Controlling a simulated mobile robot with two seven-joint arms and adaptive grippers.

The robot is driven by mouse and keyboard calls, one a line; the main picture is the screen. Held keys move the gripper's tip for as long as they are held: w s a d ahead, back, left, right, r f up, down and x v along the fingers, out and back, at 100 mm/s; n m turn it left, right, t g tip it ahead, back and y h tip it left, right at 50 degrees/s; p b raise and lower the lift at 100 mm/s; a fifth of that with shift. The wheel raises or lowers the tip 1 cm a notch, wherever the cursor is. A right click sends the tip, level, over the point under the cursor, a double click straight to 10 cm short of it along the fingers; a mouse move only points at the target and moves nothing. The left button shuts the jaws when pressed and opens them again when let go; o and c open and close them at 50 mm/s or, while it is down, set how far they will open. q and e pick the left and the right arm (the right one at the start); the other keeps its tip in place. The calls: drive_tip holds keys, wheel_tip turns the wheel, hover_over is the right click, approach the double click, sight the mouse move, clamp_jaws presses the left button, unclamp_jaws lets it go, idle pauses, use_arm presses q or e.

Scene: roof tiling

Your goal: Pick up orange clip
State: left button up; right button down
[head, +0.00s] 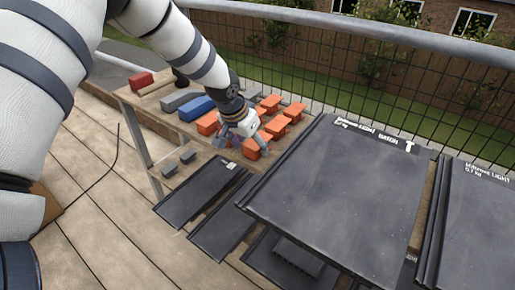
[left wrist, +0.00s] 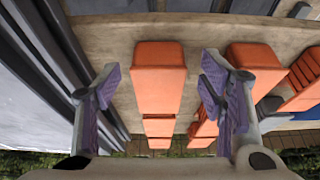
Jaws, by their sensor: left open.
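Several orange clips lie in rows on a wooden bench (head: 145,103). One orange clip (head: 257,146) is at the near end of a row, beside my left gripper (head: 237,140) in the head view. In the left wrist view my left gripper (left wrist: 165,100) is open, with purple finger pads. An orange clip (left wrist: 160,75) shows between its two fingers, not gripped. Another orange clip (left wrist: 255,68) is just right of the right finger. My right gripper is not in view.
Dark roof panels (head: 335,185) stand right of the clips, close to the left finger. A blue block (head: 197,108), grey blocks and a red block (head: 141,80) lie on the bench. A mesh fence with a metal rail (head: 350,35) runs behind.

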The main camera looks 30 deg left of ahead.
use_arm(q)
drive_tip(key=shift+w+f, duration=0.25)
drive_tip(key=shift+f, duration=0.4)
drive_tip(key=shift+w+d, duration=0.1)
drive_tip(key=shift+r, duration=0.15)
drive_tip(key=shift+c, duration=0.8)
drive_tip(key=c, duration=1)
